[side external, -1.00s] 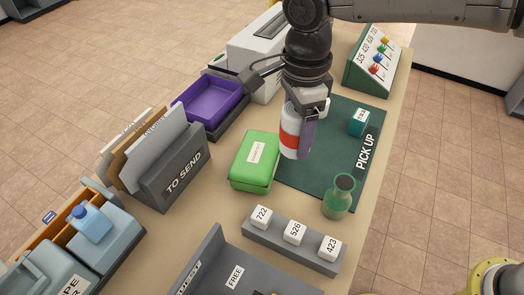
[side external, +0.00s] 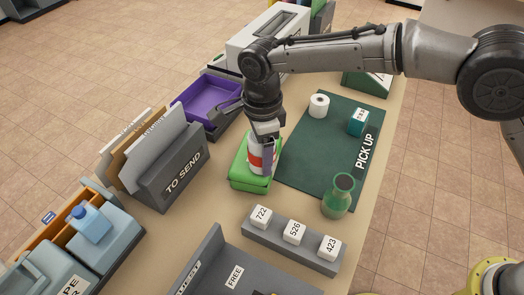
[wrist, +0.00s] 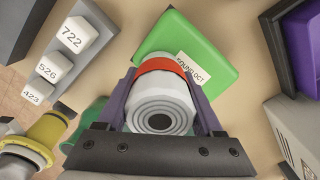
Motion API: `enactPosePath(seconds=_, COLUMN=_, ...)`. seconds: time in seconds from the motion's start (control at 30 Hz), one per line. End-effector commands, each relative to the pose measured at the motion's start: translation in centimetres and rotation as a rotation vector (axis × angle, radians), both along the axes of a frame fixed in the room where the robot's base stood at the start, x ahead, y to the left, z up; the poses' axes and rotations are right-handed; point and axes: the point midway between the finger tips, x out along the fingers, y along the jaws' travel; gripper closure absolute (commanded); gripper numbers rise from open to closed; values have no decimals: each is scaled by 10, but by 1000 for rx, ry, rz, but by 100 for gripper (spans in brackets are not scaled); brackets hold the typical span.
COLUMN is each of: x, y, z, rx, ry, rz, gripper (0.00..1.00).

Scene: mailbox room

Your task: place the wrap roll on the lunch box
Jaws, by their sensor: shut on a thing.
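The green lunch box (side external: 243,181) lies on the table beside the dark green mat, with a white label on its lid that shows in the wrist view (wrist: 208,48). My gripper (side external: 264,158) is shut on the wrap roll (side external: 256,160), a white cylinder with a red band. The roll is upright over the lunch box lid. In the wrist view the roll (wrist: 160,103) shows its ringed end between my two purple fingers. Whether its lower end touches the lid cannot be told.
The PICK UP mat (side external: 310,165) holds a small white roll (side external: 318,105), a teal box (side external: 358,122) and a green vase (side external: 339,196). A purple tray (side external: 207,101) and the TO SEND holder (side external: 174,178) stand to the left. Numbered blocks (side external: 294,233) sit in front.

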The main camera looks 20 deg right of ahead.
Motion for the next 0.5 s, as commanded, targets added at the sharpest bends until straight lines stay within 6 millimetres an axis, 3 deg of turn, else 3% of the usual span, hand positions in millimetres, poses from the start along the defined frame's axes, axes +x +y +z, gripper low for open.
enactPosePath(seconds=0.2, x=0, y=0, z=-1, rx=0, ry=0, rz=0, gripper=84)
enactPosePath(seconds=0.23, x=0, y=0, z=-1, rx=0, ry=0, rz=0, gripper=30)
enactPosePath(seconds=0.4, x=0, y=0, z=-1, rx=0, ry=0, rz=0, gripper=2)
enactPosePath(seconds=0.5, x=0, y=0, z=-1, rx=0, ry=0, rz=0, gripper=2)
